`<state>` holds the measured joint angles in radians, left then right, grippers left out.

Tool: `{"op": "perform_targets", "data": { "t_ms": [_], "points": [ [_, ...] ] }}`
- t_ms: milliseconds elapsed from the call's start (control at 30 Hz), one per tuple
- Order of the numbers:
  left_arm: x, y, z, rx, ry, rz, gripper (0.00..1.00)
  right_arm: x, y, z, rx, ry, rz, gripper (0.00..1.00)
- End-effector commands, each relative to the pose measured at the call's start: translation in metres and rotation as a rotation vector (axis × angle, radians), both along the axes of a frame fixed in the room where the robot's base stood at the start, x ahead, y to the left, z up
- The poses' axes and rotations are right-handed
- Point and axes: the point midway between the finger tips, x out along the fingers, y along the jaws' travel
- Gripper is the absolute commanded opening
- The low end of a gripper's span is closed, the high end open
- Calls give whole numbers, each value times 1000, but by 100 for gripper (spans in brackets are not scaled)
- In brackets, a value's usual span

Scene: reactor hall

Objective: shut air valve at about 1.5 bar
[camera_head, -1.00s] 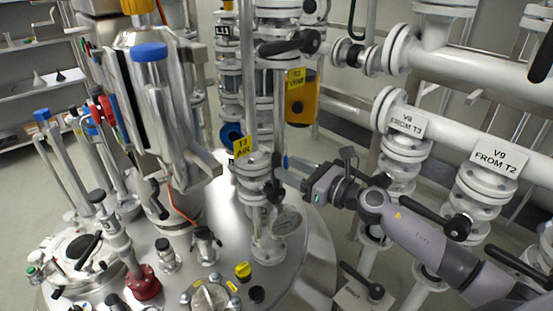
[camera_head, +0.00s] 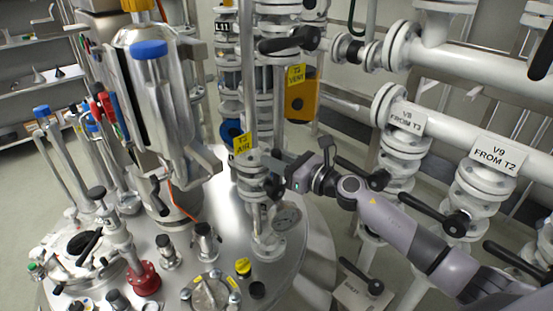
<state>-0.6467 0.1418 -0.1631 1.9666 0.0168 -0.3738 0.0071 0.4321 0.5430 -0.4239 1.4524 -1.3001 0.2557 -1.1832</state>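The air valve (camera_head: 249,177) stands on the vessel lid, a slim white flanged pipe piece below a yellow tag reading T3 AIR (camera_head: 245,143). A small round pressure gauge (camera_head: 287,215) sits low on its right side; its reading is too small to make out. A dark handle (camera_head: 273,187) shows at the valve's right side, partly hidden. My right gripper (camera_head: 275,166) is at the valve's right side, its fingers close to the handle. I cannot tell whether they touch it or how far they are open. My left gripper is not in view.
The yellow T3 VENT tag (camera_head: 296,75) and a black-handled valve (camera_head: 290,41) are above. A steel cylinder with a blue cap (camera_head: 149,49) stands left on the crowded lid.

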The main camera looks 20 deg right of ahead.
Motion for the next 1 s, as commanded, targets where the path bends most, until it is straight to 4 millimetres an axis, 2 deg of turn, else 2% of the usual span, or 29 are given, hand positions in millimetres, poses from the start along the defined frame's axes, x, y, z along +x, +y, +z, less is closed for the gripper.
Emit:
{"op": "perform_targets", "data": {
  "t_ms": [367,600,1000],
  "points": [
    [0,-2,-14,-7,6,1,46,4,-11,-4,101,34,-2,0],
    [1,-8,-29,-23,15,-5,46,10,-29,-9,276,94,-5,0],
    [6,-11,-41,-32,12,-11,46,19,-56,-20,551,191,-8,0]
  ]
}}
